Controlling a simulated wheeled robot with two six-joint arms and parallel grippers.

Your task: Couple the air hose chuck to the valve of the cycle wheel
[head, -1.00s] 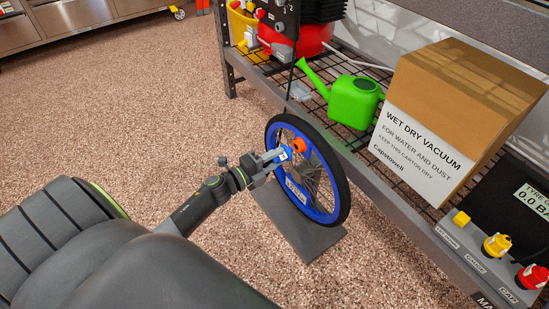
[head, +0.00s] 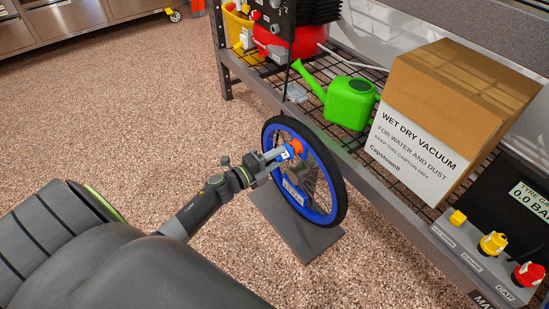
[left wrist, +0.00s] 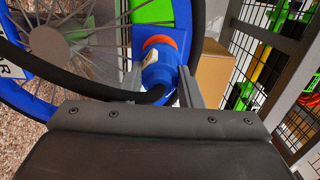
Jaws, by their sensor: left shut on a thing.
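The cycle wheel (head: 333,211) stands upright on a grey base plate (head: 312,246), with a black tyre and a blue rim. My left gripper (head: 273,159) is shut on the air hose chuck (head: 284,153), which is blue with an orange end. In the left wrist view the chuck (left wrist: 158,77) sits between the two fingers, its orange end up against the blue rim (left wrist: 176,20). A black hose (left wrist: 75,85) runs from the chuck to the left. The valve is hidden, so I cannot tell whether the chuck is seated on it. My right gripper is out of view.
A wire shelf behind the wheel holds a green watering can (head: 350,101), a vacuum carton (head: 430,120) and a red compressor tank (head: 290,43). A gauge panel with yellow and red caps (head: 493,244) is at the right. The floor at left is clear.

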